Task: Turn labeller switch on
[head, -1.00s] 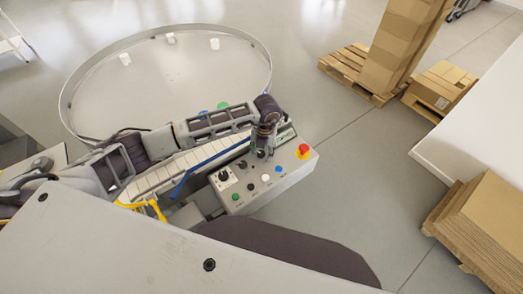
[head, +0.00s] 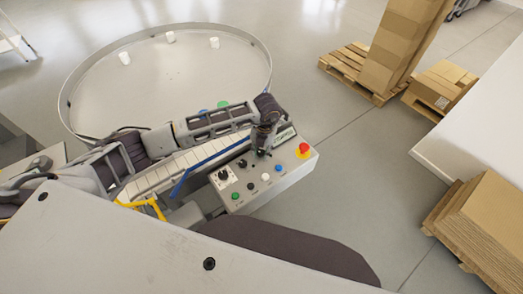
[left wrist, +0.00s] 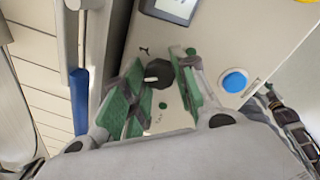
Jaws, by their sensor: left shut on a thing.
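The grey control box (head: 287,178) of the labeller carries black rotary switches, coloured buttons and a red stop button on a yellow base (head: 303,151). My left gripper (head: 261,153) reaches down onto its far edge from above. In the left wrist view, the green-padded fingers of my left gripper (left wrist: 157,74) are shut on a black rotary switch (left wrist: 159,73). A green button and a blue button (left wrist: 235,80) sit near it. The head view hides the held switch behind the fingers. My right gripper is not in view.
Other black knobs (head: 223,174) stand close by on the box. A conveyor with pale slats (head: 152,181) and a blue rail (head: 190,176) runs beside it. A round table (head: 170,80) with white cups stands behind. Pallets with cardboard boxes are at the right.

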